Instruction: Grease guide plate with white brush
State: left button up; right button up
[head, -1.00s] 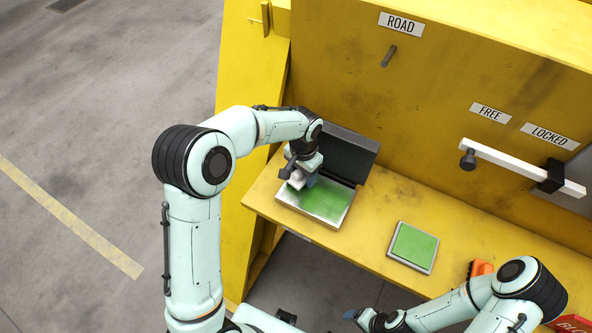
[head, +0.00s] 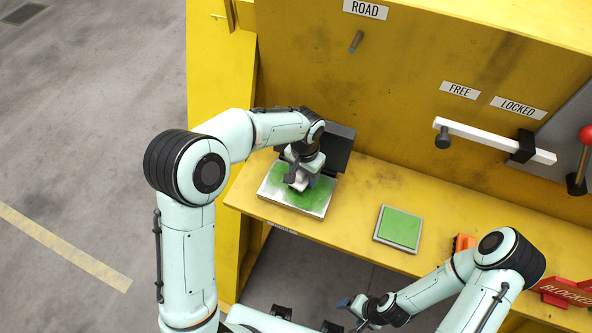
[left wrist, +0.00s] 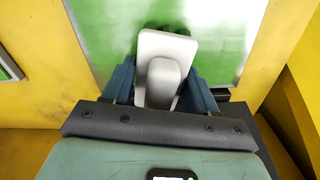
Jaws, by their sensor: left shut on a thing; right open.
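The guide plate (head: 272,194) is a silvery metal plate with green grease on it, lying on the yellow ledge. It also fills the upper middle of the left wrist view (left wrist: 105,45). My left gripper (head: 299,183) is over the plate, shut on the white brush (left wrist: 165,62). The brush's white body shows between the fingers in the left wrist view, with dark bristles at its far end against the green. Whether the bristles press on the plate is hard to tell. My right gripper (head: 352,307) is open and empty, low and in front of the ledge.
A grey tray with a green pad (head: 400,228) lies on the ledge (head: 350,215) to the right. A dark block (head: 338,148) stands behind the plate. An orange item (head: 464,242) and a red BLOCKED sign (head: 566,292) are near my right arm. A white lever (head: 495,140) is on the wall.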

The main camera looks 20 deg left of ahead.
aim_at(320, 186)
pick_arm(q)
jog(key=shift+s+d, duration=0.1)
jog(key=shift+d, duration=2.35)
jog(key=shift+s+d+r, duration=0.1)
jog(key=shift+d+r, duration=0.05)
jog(key=shift+d, duration=1.75)
pick_arm(e)
jog(key=shift+w+r, duration=0.2)
jog(key=shift+r, duration=0.05)
pick_arm(q)
jog(key=shift+r, duration=0.1)
jog(key=shift+a+r+p, duration=0.1)
jog(key=shift+r+p, duration=0.9)
jog(key=shift+r, duration=0.9)
jog(key=shift+r+p, duration=0.4)
jog(key=shift+r, duration=0.55)
pick_arm(e)
jog(key=shift+w+r, duration=1.65)
jog(key=shift+w, duration=0.1)
pick_arm(q)
jog(key=shift+s, duration=0.1)
